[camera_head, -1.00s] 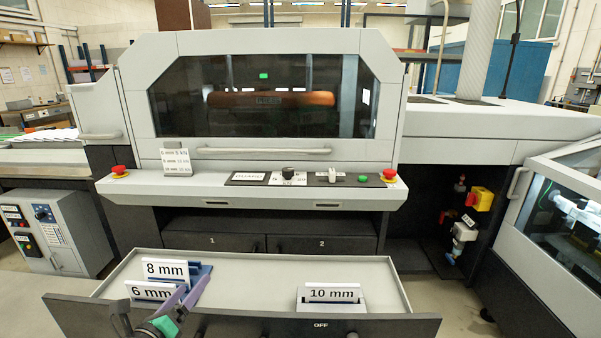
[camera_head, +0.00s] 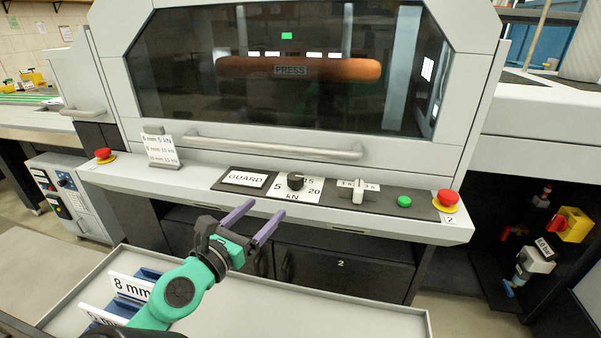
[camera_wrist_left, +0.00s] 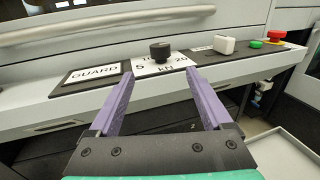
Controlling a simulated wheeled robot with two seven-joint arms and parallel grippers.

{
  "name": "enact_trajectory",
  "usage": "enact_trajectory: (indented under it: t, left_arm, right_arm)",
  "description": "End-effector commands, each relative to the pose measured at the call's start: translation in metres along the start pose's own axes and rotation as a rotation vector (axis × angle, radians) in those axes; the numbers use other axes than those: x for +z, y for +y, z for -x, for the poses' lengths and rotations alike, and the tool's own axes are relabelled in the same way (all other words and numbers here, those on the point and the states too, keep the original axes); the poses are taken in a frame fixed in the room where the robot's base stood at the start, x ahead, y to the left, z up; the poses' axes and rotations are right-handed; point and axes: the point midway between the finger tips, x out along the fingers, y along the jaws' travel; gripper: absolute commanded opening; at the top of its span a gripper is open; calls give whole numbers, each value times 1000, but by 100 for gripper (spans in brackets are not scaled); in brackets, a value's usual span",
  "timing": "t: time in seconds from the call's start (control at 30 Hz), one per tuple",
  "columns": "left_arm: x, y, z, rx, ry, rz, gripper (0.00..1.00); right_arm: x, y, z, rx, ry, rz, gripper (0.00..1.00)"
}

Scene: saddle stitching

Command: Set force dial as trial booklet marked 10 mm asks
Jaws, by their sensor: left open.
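The 10 mm booklet is out of view.
The ledge also carries a GUARD plate (camera_head: 245,179), a white lever switch (camera_head: 358,191), a green button (camera_head: 404,201) and red stop buttons (camera_head: 447,198). A handle bar (camera_head: 275,147) runs above. An open drawer (camera_head: 300,315) with the 8 mm booklet (camera_head: 130,287) lies below.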

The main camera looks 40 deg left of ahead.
Motion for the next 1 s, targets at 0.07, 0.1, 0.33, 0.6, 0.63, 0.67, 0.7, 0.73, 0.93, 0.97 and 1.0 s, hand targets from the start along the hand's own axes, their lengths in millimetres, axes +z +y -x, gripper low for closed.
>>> enact_trajectory:
  t: [0.07,0.1,0.33,0.6,0.63,0.67,0.7,0.73,0.93,0.97,1.0]
  left_arm:
    - [10,-1,-12,-6,1,0,83]
    - [12,-2,-19,-6,3,-2,83]
    - [13,-1,-81,-3,-2,-4,83]
    - [3,0,-131,0,0,-1,83]
    - [2,0,-133,0,1,-1,83]
    - [1,-1,-135,0,1,-2,83]
    - [1,-1,-136,0,1,-2,83]
    - [1,-1,-137,-1,1,-2,83]
    - [0,-1,-136,-1,2,-1,79]
    - [0,-1,-136,0,2,-1,68]
    - [0,-1,-136,0,2,-1,52]
  right_arm:
    - [11,-1,23,-1,-20,0,50]
    - [16,0,32,-1,-30,0,50]
    - [17,4,80,3,-41,2,50]
    - [-2,7,91,7,-11,1,50]
    - [-2,7,91,7,-11,1,50]
    - [-2,7,91,7,-11,1,50]
    - [-1,7,91,7,-12,1,50]
    - [-1,6,91,7,-13,1,50]
    - [2,5,90,5,-18,-1,50]
    - [2,4,90,4,-18,-1,50]
    - [2,4,90,3,-18,-1,50]
